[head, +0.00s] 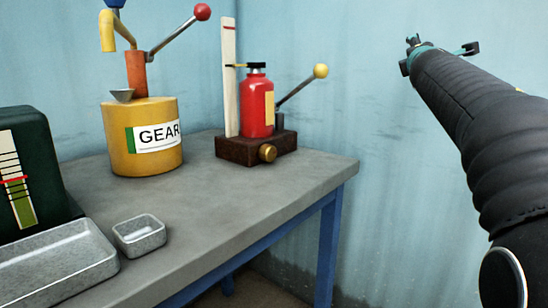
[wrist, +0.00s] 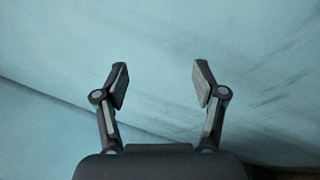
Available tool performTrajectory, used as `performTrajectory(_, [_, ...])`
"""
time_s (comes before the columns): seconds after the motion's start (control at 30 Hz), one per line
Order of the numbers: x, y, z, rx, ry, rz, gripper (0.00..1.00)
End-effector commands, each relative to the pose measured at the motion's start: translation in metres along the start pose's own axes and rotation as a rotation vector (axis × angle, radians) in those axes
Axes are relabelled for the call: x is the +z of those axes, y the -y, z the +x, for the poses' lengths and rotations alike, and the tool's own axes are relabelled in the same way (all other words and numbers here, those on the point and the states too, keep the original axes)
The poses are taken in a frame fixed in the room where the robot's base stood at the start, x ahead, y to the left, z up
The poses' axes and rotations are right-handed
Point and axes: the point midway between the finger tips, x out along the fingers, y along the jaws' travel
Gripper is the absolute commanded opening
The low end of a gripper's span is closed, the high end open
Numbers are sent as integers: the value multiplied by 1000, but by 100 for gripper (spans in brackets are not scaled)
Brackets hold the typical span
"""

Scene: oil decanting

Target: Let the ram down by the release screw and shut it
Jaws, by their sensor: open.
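The ram is a red bottle jack (head: 257,106) standing upright on a dark brown base at the back right of the bench. A brass release screw (head: 267,153) shows on the front of the base. A lever with a yellow ball (head: 320,71) slants up to the right of the jack. A pale upright scale board (head: 230,80) stands behind it, with a thin pointer reaching from the ram's top to the board. My gripper (head: 412,40) is up at the right, well apart from the jack. In the wrist view my gripper (wrist: 160,85) is open and empty, facing bare wall.
A yellow drum (head: 148,162) marked GEAR, with a red-balled pump lever (head: 202,12), stands left of the jack. A small grey tray (head: 139,235), a larger tray (head: 60,268) and a dark green gauge box (head: 45,150) are nearer. The bench top (head: 235,195) is clear before the jack.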

Motion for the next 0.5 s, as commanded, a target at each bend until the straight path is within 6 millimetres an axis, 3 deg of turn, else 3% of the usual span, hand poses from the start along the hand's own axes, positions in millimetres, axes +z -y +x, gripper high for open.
performTrajectory(0.13, [-50, -11, -16, 159, -200, -252, 70])
performTrajectory(0.23, [-90, -9, -34, 254, -360, -409, 70])
performTrajectory(0.37, [-146, 8, -67, 363, -597, -590, 70])
performTrajectory(0.5, [-198, 41, -112, 467, -875, -743, 70])
